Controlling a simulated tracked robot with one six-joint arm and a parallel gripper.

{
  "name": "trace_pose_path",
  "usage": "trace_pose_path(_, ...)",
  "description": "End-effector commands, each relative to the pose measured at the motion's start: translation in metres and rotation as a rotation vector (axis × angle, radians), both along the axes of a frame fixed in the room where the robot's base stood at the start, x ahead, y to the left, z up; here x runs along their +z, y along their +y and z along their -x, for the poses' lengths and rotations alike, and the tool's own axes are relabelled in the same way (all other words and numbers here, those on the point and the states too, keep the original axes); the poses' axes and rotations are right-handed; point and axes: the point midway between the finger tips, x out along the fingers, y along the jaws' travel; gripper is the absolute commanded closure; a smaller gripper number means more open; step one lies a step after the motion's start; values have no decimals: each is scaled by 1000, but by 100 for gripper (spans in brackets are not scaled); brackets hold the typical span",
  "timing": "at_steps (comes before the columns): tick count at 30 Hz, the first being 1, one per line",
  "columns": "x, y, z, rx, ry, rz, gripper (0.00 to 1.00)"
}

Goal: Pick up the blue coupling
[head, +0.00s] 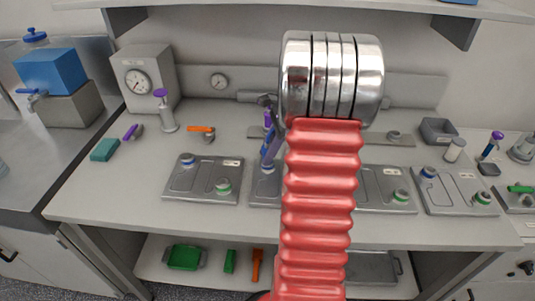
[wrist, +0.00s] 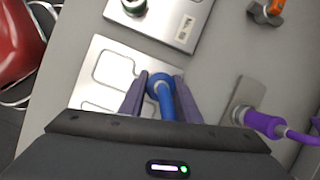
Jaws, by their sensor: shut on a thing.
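The blue coupling (wrist: 161,88) shows in the wrist view between the two grey-purple fingers of my gripper (wrist: 160,84), which is shut on it. Its round blue end faces the metal plate (wrist: 84,96), and a blue stem runs back toward my gripper's palm. I cannot tell whether it touches the plate or is lifted off. In the head view my gripper (head: 268,150) is over the middle plate, just left of my red arm. My arm hides part of that plate.
In the wrist view a purple-handled fitting (wrist: 264,124) stands close on the right, and a plate with a green-ringed fitting (wrist: 134,5) lies at the top. In the head view a gauge box (head: 146,78) stands at the back left. The front bench edge is mostly clear.

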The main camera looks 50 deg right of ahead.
Motion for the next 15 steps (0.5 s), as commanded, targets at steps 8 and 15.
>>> trace_pose_path(8,7,0,-1,1,-2,2,97)
trace_pose_path(15,39,0,-1,0,-3,3,97)
